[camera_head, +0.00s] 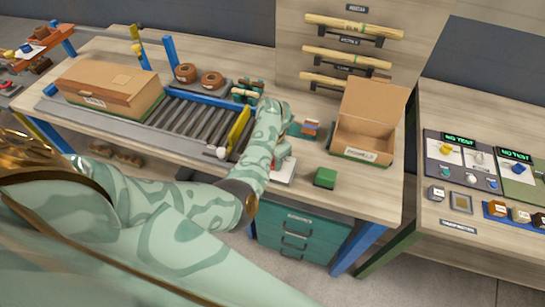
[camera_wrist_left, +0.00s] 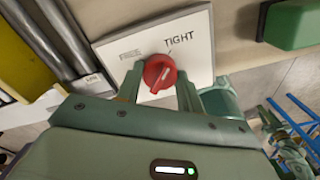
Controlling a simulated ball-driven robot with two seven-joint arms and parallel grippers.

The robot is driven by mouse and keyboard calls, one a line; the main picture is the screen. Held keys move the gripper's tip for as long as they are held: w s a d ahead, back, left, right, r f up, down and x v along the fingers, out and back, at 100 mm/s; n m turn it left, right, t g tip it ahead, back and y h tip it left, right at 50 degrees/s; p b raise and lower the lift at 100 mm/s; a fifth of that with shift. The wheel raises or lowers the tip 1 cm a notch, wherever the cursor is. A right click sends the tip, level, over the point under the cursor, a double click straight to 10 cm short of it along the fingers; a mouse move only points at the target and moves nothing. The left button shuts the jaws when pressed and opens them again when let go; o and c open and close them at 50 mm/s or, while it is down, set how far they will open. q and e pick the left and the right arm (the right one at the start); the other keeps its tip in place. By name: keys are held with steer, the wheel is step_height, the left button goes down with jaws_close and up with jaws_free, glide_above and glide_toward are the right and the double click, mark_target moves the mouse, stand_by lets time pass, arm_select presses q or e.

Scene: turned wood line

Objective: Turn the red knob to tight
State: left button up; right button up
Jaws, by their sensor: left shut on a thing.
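The red knob (camera_wrist_left: 160,74) sits on a white panel (camera_wrist_left: 125,50) in the left wrist view. The word TIGHT is printed on the panel above and to the right of the knob, with a short line below the word. My left gripper (camera_wrist_left: 160,82) is shut on the knob, one finger on each side. In the head view my left gripper (camera_head: 284,148) reaches down at the panel (camera_head: 284,174) near the bench's front edge and largely hides the knob. My right gripper is not in view.
A green block (camera_head: 325,178) lies right of the panel; it also shows in the wrist view (camera_wrist_left: 292,24). An open cardboard box (camera_head: 360,145) stands further right. The roller conveyor (camera_head: 195,118) and its yellow bar (camera_head: 238,130) are close on the left.

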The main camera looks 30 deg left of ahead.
arm_select(q)
steer(key=shift+w+r+m, duration=0.15)
steer(key=shift+m, duration=0.15)
steer(key=o, duration=1)
step_height(320, 180, up, 16)
steer(key=p, duration=0.5)
steer(key=shift+r+p, duration=0.15)
steer(key=shift+p, duration=0.25)
